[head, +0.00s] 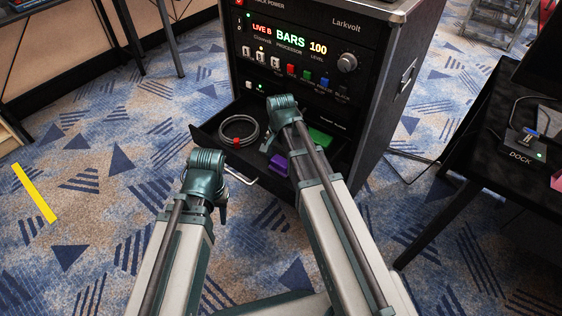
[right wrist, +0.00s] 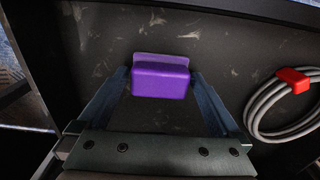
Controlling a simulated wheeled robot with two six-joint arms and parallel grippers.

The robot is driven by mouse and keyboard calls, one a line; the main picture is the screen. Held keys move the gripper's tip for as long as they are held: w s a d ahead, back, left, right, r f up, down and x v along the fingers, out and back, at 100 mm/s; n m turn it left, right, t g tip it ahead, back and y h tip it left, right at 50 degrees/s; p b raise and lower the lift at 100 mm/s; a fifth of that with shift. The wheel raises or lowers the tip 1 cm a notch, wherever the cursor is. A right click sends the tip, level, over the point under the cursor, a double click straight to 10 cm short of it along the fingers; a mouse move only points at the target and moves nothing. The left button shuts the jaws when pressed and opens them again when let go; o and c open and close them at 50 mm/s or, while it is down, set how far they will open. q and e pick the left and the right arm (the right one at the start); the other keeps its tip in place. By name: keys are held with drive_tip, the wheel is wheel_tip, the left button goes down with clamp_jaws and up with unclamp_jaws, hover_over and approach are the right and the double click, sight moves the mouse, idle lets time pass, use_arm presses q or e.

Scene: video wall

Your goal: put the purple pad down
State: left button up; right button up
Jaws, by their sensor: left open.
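The purple pad (head: 279,164) is low in the open drawer of the black rack, partly beside my right arm in the head view. In the right wrist view the purple pad (right wrist: 161,78) sits between the two fingertips of my right gripper (right wrist: 161,84), with a finger close against each side. I cannot tell whether its underside touches the drawer floor. My right fingers are hidden behind the arm in the head view. My left gripper (head: 221,200) is open and empty, in front of the drawer's left part.
The drawer (head: 207,133) also holds a coiled grey cable (head: 255,124) with a red tie and a green block (head: 320,138). The rack (head: 385,100) stands behind. A black table (head: 485,165) with a dock (head: 523,145) is at right. Yellow tape (head: 35,193) marks the carpet at left.

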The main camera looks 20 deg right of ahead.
sight(282, 160)
use_arm(q)
drive_tip(key=shift+f, duration=0.15)
use_arm(e)
drive_tip(key=shift+f, duration=0.15)
wheel_tip(282, 160, up, 14)
drive_tip(key=p, duration=1.4)
use_arm(q)
wheel_tip(282, 160, up, 14)
use_arm(e)
drive_tip(key=s+a+n+h, duration=0.1)
drive_tip(key=s+a+n, duration=0.9)
drive_tip(key=s+n, duration=0.4)
drive_tip(key=shift+s+a, duration=0.2)
drive_tip(key=shift+a, duration=0.05)
use_arm(q)
wheel_tip(282, 160, up, 16)
drive_tip(key=p, duration=1.5)
drive_tip(key=shift+f, duration=0.2)
use_arm(e)
wheel_tip(282, 160, up, 16)
